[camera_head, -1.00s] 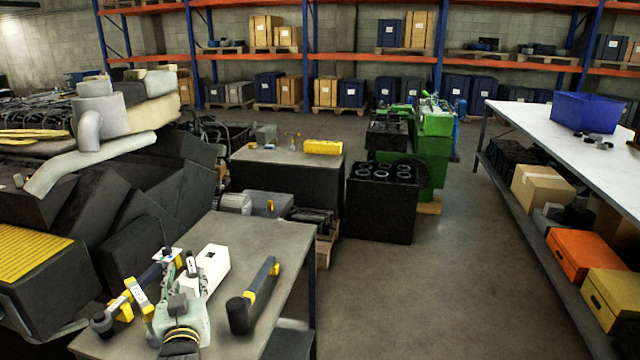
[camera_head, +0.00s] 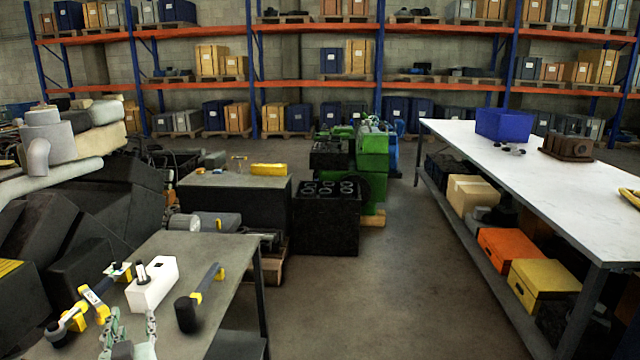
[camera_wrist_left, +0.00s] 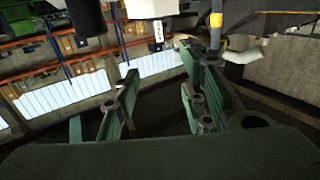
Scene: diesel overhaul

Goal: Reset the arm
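My left gripper (camera_head: 131,325) shows at the bottom left of the head view, over the near end of the grey workbench (camera_head: 190,252). Its green fingers also show in the left wrist view (camera_wrist_left: 160,98), standing apart with nothing between them. The rest of the left arm is cut off by the bottom edge. My right gripper is in neither view.
Close to the left gripper are a white box (camera_head: 152,288), a dark-headed mallet (camera_head: 196,304) and a yellow-and-dark tool (camera_head: 80,308). A long white-topped table (camera_head: 535,165) stands at right. The floor (camera_head: 380,285) between is clear.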

